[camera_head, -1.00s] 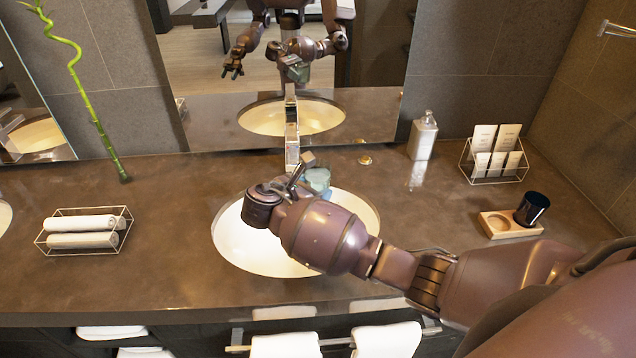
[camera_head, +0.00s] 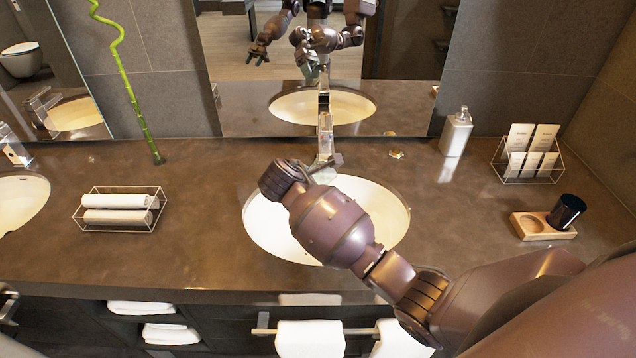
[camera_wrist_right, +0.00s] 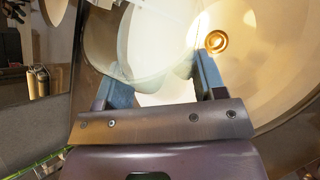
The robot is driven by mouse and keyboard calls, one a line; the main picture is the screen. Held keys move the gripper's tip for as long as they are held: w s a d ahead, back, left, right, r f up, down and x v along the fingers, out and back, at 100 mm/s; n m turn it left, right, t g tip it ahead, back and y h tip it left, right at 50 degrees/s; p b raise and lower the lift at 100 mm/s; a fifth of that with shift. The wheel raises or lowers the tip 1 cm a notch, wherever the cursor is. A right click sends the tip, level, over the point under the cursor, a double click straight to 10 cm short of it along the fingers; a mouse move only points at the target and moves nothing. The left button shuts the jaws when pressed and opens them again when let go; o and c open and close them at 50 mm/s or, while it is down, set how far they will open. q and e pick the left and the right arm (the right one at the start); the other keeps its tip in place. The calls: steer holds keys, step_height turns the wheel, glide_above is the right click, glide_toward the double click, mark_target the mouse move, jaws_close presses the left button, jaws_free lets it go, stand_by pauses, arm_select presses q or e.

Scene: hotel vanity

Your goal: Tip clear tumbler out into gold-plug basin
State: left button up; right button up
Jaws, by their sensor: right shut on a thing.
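My right gripper (camera_wrist_right: 155,88) is shut on the clear tumbler (camera_wrist_right: 135,45), which sits between the blue-grey fingers in the right wrist view. In the head view the wrist hides most of the tumbler, so its exact tilt and contents cannot be told. They are above the back part of the white oval basin (camera_head: 392,215). The gold plug (camera_wrist_right: 216,41) shows in the basin beside the tumbler in the wrist view. My left gripper shows only as a reflection in the mirror, with its fingers apart.
A tall faucet (camera_head: 325,130) stands just behind the basin. A soap bottle (camera_head: 456,133), a card rack (camera_head: 528,160) and a dark cup (camera_head: 566,211) on a wooden tray (camera_head: 530,229) stand to the right. A towel basket (camera_head: 118,210) is to the left, with bare counter between.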

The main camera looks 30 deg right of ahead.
steer(key=m+y, duration=0.1)
steer(key=d+r+m+t+y, duration=0.1)
steer(key=y, duration=0.1)
steer(key=t+y, duration=0.1)
steer(key=y, duration=0.1)
steer(key=shift+s+d+r+m, duration=0.25)
steer(key=shift+s+m, duration=0.15)
steer(key=shift+d+f+t+y, duration=0.1)
steer(key=shift+t+y, duration=0.2)
steer(key=shift+y, duration=0.2)
steer(key=shift+s+d+f+m+t+y, duration=0.2)
steer(key=shift+f+m+t+y, duration=0.45)
steer(key=shift+y, duration=0.45)
steer(key=shift+d+f+m+t+y+b, duration=0.1)
steer(key=shift+f+m+t+y+b, duration=0.2)
steer(key=shift+m+y+b, duration=0.3)
steer(key=shift+f+m+t+y+b, duration=0.25)
steer(key=shift+t+y+b, duration=0.2)
steer(key=shift+b, duration=0.45)
steer(key=shift+f+t+y+b, duration=0.1)
steer(key=shift+t+y+b, duration=0.2)
steer(key=shift+b, duration=0.15)
arm_select(q)
steer(key=shift+w+f, duration=0.75)
steer(key=shift+f, duration=0.3)
arm_select(e)
steer(key=shift+m, duration=0.3)
